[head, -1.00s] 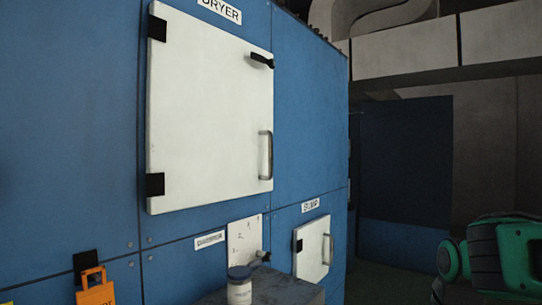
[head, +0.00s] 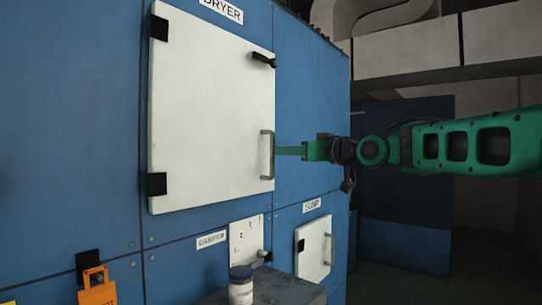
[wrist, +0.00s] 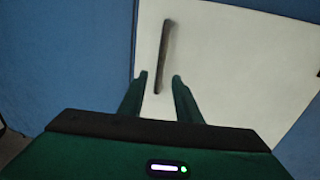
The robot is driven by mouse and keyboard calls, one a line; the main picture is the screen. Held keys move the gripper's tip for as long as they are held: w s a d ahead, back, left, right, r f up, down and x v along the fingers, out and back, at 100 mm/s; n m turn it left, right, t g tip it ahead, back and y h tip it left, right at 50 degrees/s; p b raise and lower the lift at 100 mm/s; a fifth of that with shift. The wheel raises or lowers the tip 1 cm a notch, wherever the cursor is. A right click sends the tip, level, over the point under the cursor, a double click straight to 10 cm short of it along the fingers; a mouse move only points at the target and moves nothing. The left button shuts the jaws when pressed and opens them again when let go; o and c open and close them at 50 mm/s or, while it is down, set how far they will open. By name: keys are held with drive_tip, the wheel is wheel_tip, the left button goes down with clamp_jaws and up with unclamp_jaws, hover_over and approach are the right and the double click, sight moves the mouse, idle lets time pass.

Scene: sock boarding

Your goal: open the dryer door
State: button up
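The dryer door (head: 205,110) is a white square panel under a DRYER label and looks shut in the blue wall. Its grey bar handle (head: 267,155) is upright near the door's lower right edge. My gripper (head: 278,150) points left at the handle, its tips close to it. In the wrist view the two green fingers (wrist: 160,77) are open, with the dark handle (wrist: 164,50) showing in the gap between them. I see space on both sides of the handle; whether it lies inside the fingers or just ahead is unclear. A black latch lever (head: 263,60) sits at the door's upper right edge.
Black hinges (head: 157,184) are on the door's left edge. Below are a small white SUMP door (head: 313,250), a DAMPER label (head: 211,240) with a white plate, a jar (head: 240,285) on a grey box, and an orange tag (head: 97,290). Open room lies right of the wall.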

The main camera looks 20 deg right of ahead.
hover_over(272, 173)
drive_tip(key=w, duration=0.1)
drive_tip(key=shift+d, duration=0.1)
drive_tip(key=shift+c, duration=0.3)
